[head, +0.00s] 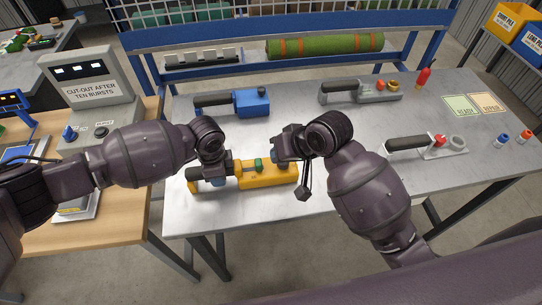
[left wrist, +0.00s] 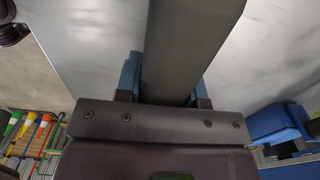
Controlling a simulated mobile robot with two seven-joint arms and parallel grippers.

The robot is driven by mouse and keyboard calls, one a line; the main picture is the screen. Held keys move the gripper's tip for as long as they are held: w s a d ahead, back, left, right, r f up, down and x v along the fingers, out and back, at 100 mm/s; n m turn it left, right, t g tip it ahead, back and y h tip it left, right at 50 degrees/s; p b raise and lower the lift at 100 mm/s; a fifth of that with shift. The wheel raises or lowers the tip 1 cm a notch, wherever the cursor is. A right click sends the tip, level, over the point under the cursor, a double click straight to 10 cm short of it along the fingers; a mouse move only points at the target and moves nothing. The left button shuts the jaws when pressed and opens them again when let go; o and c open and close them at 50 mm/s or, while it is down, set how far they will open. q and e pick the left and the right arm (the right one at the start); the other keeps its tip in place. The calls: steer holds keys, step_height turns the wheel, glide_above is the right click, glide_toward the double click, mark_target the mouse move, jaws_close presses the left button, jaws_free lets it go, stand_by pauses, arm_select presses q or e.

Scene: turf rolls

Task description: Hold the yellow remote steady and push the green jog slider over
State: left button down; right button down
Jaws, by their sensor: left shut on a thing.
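The yellow remote (head: 270,178) lies on the steel table near its front edge, with a dark handle at its left end. The green jog slider (head: 258,164) stands on top of its yellow body. My left gripper (head: 217,180) is shut on the handle. In the left wrist view the dark handle (left wrist: 182,50) runs between its blue finger pads. My right gripper (head: 277,157) is just right of the slider, above the yellow body's right part. Its jaws are too small and covered to read, and I cannot tell whether it touches the slider.
Behind are a blue remote (head: 250,102) and a grey remote (head: 365,91). Another handled tool (head: 440,147) lies to the right. A green turf roll (head: 325,46) rests at the back. A control box (head: 100,90) stands on the wooden bench at left. Bare steel lies around the yellow remote.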

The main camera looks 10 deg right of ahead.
arm_select(q)
steer(key=shift+s+f, duration=0.1)
steer(key=shift+f, duration=0.05)
steer(key=c, duration=0.6)
jaws_free()
steer(key=shift+a, duration=0.1)
steer(key=shift+c, duration=0.2)
steer(key=shift+r, duration=0.2)
